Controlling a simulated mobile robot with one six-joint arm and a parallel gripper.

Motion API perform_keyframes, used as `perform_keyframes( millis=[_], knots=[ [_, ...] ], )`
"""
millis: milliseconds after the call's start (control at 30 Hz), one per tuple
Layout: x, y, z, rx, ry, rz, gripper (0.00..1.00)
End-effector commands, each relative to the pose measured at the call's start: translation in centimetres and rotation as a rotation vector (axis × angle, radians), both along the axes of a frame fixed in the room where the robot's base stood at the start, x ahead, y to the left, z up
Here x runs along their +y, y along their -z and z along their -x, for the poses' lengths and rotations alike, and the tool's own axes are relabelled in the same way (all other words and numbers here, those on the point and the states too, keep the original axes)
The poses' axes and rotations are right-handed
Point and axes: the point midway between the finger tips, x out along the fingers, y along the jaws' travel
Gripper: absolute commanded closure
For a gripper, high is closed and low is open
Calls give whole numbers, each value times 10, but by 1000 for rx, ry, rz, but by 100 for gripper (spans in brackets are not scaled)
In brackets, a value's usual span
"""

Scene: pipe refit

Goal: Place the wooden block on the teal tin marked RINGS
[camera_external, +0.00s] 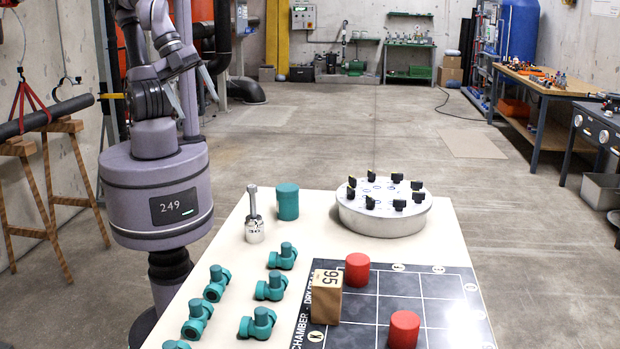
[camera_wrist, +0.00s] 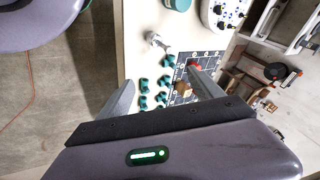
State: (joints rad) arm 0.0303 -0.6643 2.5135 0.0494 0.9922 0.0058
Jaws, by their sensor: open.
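The wooden block (camera_external: 326,304) stands upright on the dark gridded board, with a number on its upper face. It also shows small between my fingers in the wrist view (camera_wrist: 183,89), far below them. A plain teal tin (camera_external: 288,202) stands near the table's far left edge; no RINGS marking is readable on it. Its top shows at the upper edge of the wrist view (camera_wrist: 178,4). My gripper (camera_external: 196,104) is raised beyond the table's left edge, apart from block and tin. Its two fingers are spread and empty in the wrist view (camera_wrist: 162,86).
Two red cylinders (camera_external: 357,270) stand on the gridded board (camera_external: 398,284), one close beside the block. Several teal valve fittings (camera_external: 271,287) lie left of it. A metal tool (camera_external: 254,222) stands upright near the tin. A round grey turntable (camera_external: 384,217) with black knobs sits far right.

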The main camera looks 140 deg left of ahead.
Motion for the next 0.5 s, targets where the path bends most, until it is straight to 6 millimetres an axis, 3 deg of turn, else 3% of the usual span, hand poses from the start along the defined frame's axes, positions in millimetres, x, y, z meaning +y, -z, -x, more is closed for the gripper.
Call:
perform_keyframes(
  millis=[67, 167, 267, 400, 500],
  knots=[
    [13, 2, -29, 114, 88, -142, 24],
    [30, 10, -89, 287, 261, -408, 24],
    [33, 31, -164, 443, 466, -698, 24],
    [2, 92, -273, 603, 778, -1113, 24],
    [-35, 145, -326, 654, 972, -1358, 24]
  ],
)
